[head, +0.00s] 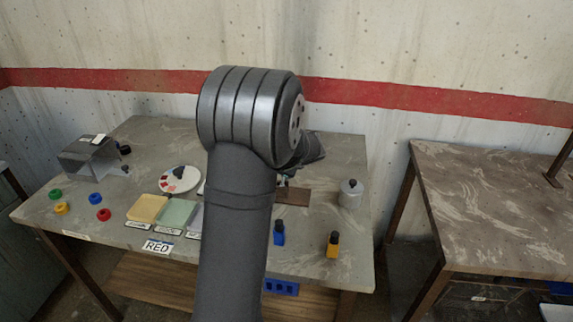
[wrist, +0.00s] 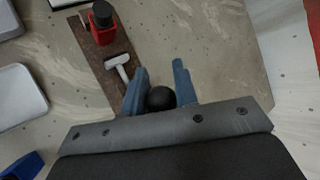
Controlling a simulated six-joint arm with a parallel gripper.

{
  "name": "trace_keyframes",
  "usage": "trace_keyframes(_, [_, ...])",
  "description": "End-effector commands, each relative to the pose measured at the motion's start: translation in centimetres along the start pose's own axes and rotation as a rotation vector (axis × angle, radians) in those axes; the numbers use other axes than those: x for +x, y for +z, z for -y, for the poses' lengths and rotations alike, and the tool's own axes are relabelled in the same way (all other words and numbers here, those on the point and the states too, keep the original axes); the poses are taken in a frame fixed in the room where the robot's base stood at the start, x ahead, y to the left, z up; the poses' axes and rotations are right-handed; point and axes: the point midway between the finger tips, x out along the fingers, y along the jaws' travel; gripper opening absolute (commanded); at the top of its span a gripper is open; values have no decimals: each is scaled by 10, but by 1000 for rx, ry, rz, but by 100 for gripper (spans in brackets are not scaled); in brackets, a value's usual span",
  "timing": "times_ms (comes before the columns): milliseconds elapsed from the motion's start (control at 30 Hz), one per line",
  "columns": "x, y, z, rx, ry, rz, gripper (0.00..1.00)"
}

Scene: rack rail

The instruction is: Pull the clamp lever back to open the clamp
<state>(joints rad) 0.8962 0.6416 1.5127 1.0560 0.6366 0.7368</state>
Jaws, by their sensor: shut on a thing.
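My gripper (wrist: 160,84) shows in the wrist view with two blue fingers, one on each side of a round black knob (wrist: 160,97). It is shut on this knob, which looks like the end of the clamp lever. The lever's shaft and the clamp body below it are hidden by the gripper. A brown board (wrist: 84,38) runs up and left of the fingers. On it are a red block with a black top (wrist: 103,20) and a white T-shaped piece (wrist: 119,66).
A lidded grey pot (head: 351,194), a blue bottle (head: 279,236) and a yellow bottle (head: 333,247) stand right of my arm.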

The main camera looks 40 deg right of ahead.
Motion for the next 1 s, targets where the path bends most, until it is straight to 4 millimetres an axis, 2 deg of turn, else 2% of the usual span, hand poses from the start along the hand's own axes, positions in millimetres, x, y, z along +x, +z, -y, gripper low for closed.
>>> trace_keyframes(733, [6, 3, -6, -42, 17, -67, 0])
trace_keyframes(767, [6, 3, -6, -42, 18, -67, 33])
trace_keyframes(800, [6, 3, -6, -42, 17, -67, 41])
trace_keyframes(833, [5, 4, -5, -42, 17, -67, 47])
trace_keyframes(867, [5, 4, -5, -42, 16, -66, 48])
trace_keyframes(1000, [5, 4, -4, -42, 14, -66, 48])
